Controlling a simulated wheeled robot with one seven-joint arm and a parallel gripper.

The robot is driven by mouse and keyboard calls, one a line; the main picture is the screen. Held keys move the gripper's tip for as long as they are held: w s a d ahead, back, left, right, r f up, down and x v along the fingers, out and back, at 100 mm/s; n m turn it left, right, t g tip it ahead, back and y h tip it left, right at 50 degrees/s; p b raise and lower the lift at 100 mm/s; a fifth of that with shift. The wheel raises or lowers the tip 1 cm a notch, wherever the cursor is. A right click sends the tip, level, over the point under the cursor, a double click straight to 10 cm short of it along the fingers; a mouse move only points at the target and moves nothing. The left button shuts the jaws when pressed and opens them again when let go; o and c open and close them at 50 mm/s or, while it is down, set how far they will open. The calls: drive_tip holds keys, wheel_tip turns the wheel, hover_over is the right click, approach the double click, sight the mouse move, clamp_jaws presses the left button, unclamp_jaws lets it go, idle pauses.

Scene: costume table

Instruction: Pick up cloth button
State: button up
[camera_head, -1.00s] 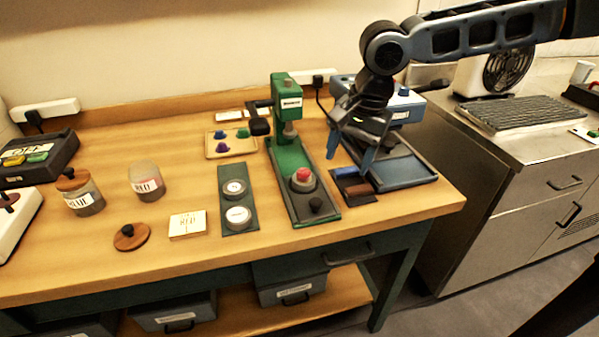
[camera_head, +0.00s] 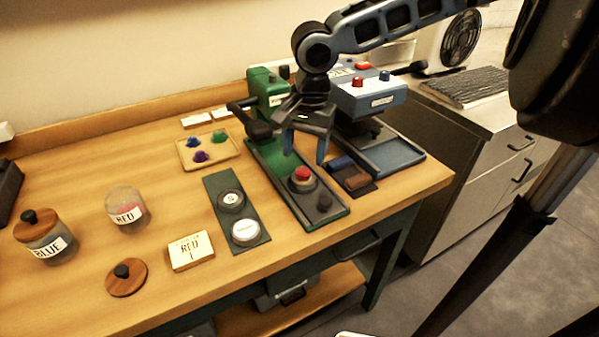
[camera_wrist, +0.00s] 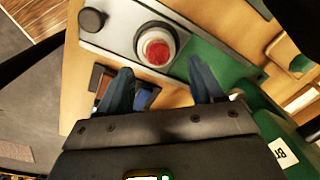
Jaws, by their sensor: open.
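A red round-topped piece, which looks like the cloth button (camera_head: 301,174), sits in a pale ring holder on the base of the green press (camera_head: 283,184). In the wrist view the red button (camera_wrist: 158,52) lies in its ring just past my fingertips, roughly centred between them. My gripper (camera_head: 305,157) is open and empty, above the press base, with its fingers pointing down. It also shows in the wrist view (camera_wrist: 160,67), with a gap between the two fingers. The fingers look apart from the button.
A black knob (camera_head: 324,202) stands in front of the button on the press base. A blue machine (camera_head: 370,98) and a dark tray with blue and brown pieces (camera_head: 364,186) are to the right. A wooden tray (camera_head: 228,156) of coloured buttons lies left of the press.

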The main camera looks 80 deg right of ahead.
sight(303, 169)
drive_tip(key=shift+f, duration=2.3)
drive_tip(key=shift+c, duration=0.4)
drive_tip(key=c, duration=1)
drive_tip(key=shift+r+p, duration=0.15)
drive_tip(key=shift+p, duration=0.2)
drive_tip(key=shift+c, duration=0.2)
